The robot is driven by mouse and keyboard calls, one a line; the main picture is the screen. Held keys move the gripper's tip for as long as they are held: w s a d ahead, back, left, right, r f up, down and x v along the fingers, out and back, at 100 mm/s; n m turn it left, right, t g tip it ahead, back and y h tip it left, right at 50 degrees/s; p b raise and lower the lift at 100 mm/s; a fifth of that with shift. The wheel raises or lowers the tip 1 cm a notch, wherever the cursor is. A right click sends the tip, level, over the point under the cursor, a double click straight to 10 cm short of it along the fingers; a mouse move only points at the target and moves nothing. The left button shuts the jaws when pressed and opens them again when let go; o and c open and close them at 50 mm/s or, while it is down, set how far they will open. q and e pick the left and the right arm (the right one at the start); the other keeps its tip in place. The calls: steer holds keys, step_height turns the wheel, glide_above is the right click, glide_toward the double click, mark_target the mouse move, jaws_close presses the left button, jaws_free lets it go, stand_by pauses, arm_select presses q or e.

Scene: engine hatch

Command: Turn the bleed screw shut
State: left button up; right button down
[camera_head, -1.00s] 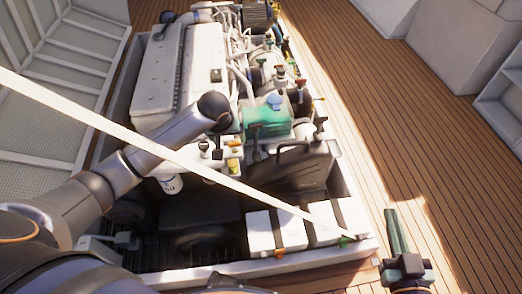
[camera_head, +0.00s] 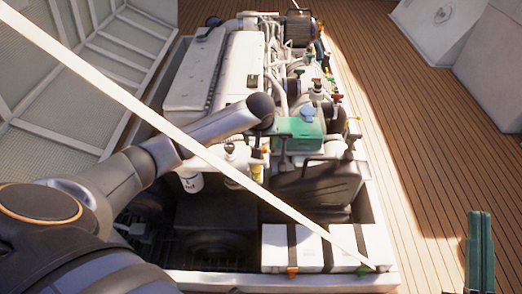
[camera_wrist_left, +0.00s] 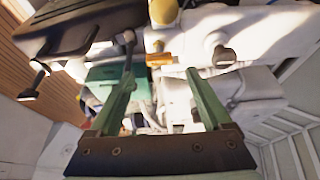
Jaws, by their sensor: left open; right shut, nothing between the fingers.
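My left arm reaches over the engine from the left in the head view; its fingers cannot be made out there. In the left wrist view my left gripper (camera_wrist_left: 160,74) is open, with two green fingers apart and nothing held. A small orange-brown fitting (camera_wrist_left: 159,59) shows just beyond and between the fingertips, below a yellow cap (camera_wrist_left: 163,12). A black-handled part (camera_wrist_left: 222,56) sits on the white housing to its right. I cannot tell for certain which part is the bleed screw. My right gripper (camera_head: 480,232) is shut and empty, over the deck at the lower right.
The engine (camera_head: 245,62) stands in a white-rimmed hatch. A green tank (camera_head: 299,132), a black case (camera_head: 318,188) and white strapped boxes (camera_head: 292,247) crowd its near end. A pale strap or bar crosses the head view diagonally. The wooden deck (camera_head: 405,140) at right is clear.

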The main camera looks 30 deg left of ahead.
arm_select(q)
steer(key=b+x, duration=0.2)
steer(key=x, duration=0.2)
steer(key=shift+f, duration=0.3)
steer(key=shift+w+a+f+b, duration=0.1)
steer(key=shift+w+f+b, duration=0.2)
steer(key=shift+f, duration=0.25)
steer(key=shift+w+a+f, duration=0.15)
steer(key=shift+w+f, duration=0.05)
steer(key=shift+f, duration=0.3)
arm_select(e)
steer(key=s+a+r+n+y, duration=0.1)
steer(key=s+r+n+y, duration=0.3)
steer(key=s+r+y, duration=0.1)
steer(key=shift+r+n+t+y, duration=0.35)
steer(key=shift+n+t+y, duration=0.05)
steer(key=shift+y, duration=0.3)
arm_select(q)
steer(key=shift+c, duration=0.3)
arm_select(e)
steer(key=shift+s, duration=0.1)
arm_select(q)
jaws_close()
